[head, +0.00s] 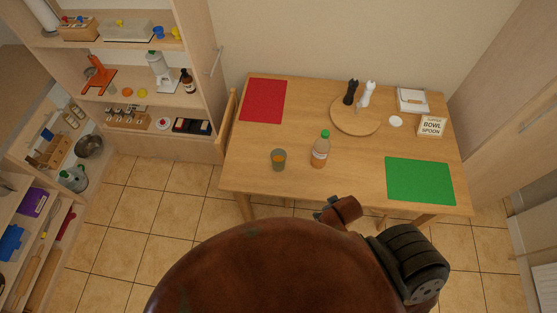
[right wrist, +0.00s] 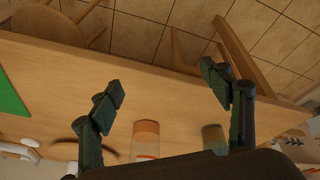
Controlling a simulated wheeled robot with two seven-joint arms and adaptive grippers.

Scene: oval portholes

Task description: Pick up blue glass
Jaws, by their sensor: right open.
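The blue glass (head: 278,160) stands upright near the table's front edge in the head view. It looks grey-blue with an orange-brown tint inside. In the right wrist view the glass (right wrist: 213,138) shows low, just left of the right-hand finger, partly hidden by my gripper's body. My right gripper (right wrist: 162,84) is open, with nothing held between its fingers. A bottle with a green cap (head: 320,149) stands right of the glass; it also shows in the right wrist view (right wrist: 146,138) between the fingers. My left gripper is not in view.
The wooden table (head: 256,179) carries a red mat (head: 264,100), a green mat (head: 420,180), and a round board (head: 345,123) with black and white mills. A small sign (head: 432,126) and napkin holder (head: 412,100) stand at right. Shelves (head: 150,75) fill the left. Left of the glass is clear.

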